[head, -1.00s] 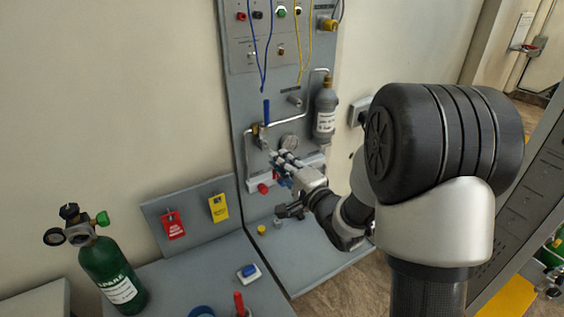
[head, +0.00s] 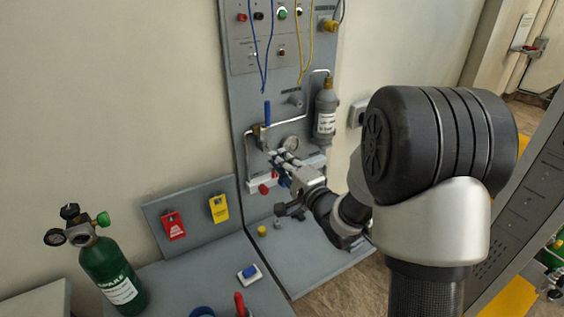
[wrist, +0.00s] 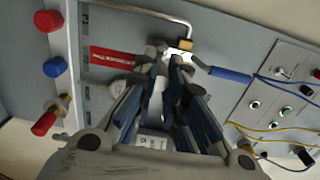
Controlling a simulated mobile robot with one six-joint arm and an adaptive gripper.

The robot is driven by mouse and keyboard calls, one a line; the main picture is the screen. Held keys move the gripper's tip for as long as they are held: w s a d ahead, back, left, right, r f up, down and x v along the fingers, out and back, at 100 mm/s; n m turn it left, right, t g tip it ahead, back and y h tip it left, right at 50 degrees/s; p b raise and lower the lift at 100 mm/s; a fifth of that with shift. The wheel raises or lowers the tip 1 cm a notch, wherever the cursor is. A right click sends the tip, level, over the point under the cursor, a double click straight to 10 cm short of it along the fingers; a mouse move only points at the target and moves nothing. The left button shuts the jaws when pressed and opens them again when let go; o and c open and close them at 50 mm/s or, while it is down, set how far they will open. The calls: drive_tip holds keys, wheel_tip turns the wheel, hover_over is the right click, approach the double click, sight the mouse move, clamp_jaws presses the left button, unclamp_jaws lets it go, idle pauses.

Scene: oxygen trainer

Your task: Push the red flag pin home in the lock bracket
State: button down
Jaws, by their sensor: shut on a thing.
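My gripper (head: 273,157) reaches to the panel just below the blue-handled valve; it also fills the middle of the wrist view (wrist: 171,52). Its fingertips are shut on the red flag pin. The pin's red flag (wrist: 113,57) with white lettering sticks out to the left of the fingertips in the wrist view. The pin's shaft and the lock bracket are hidden behind the fingers, so I cannot tell how deep the pin sits. The valve's blue lever (wrist: 230,75) and brass body (wrist: 185,44) are close beside the fingertips.
A red knob (wrist: 46,20) and a blue knob (wrist: 55,67) stand out from the panel on the left in the wrist view. A gauge (head: 289,143) and a grey cylinder (head: 326,112) are close to my gripper. Blue and yellow leads hang above.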

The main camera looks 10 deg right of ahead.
drive_tip(key=shift+x, duration=2.3)
drive_tip(key=c, duration=1.6)
unclamp_jaws()
drive_tip(key=v, duration=1.2)
drive_tip(key=shift+r, duration=0.1)
